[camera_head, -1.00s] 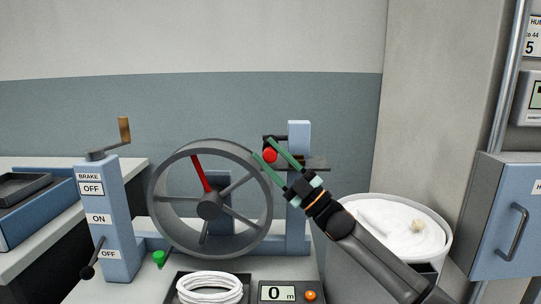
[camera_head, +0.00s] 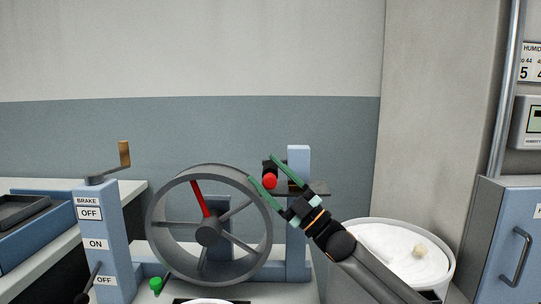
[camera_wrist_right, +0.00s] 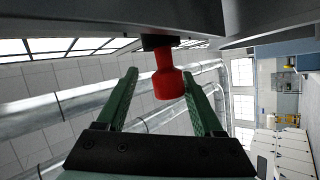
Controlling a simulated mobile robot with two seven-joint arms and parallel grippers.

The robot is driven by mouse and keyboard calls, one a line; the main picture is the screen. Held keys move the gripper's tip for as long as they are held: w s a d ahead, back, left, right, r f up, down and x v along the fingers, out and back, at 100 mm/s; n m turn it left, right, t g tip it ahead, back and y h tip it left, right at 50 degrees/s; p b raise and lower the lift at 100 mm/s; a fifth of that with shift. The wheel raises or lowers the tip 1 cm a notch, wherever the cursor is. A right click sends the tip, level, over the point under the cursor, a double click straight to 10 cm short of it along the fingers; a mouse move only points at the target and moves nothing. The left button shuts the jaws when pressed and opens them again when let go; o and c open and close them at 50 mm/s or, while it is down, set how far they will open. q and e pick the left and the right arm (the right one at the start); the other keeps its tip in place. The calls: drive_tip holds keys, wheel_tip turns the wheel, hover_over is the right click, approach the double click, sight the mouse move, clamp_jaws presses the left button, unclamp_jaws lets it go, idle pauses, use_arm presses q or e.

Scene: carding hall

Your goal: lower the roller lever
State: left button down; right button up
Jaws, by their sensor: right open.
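The roller lever shows as a red knob (camera_head: 270,181) on a short dark arm in front of the blue post (camera_head: 299,160), right of the large grey wheel (camera_head: 163,232). My right gripper (camera_head: 262,168) is open, and its green fingers reach up from the lower right to the knob. In the right wrist view the red knob (camera_wrist_right: 168,84) hangs from a dark mount between the two open fingers (camera_wrist_right: 159,73). The knob looks closer to the right-hand finger there; I cannot tell whether they touch. My left gripper is not in view.
A blue brake column (camera_head: 105,220) with a crank handle (camera_head: 124,154) stands left of the wheel. A green knob (camera_head: 155,284) sits at the wheel's foot. A white-filled bin (camera_head: 450,262) is at the right, near a blue cabinet (camera_head: 505,215). The wall behind is clear.

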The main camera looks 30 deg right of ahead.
drive_tip(key=s+a+r+p, duration=0.1)
drive_tip(key=s+a+r, duration=0.5)
drive_tip(key=s+r, duration=0.5)
drive_tip(key=shift+s+a, duration=0.4)
drive_tip(key=shift+s, duration=0.3)
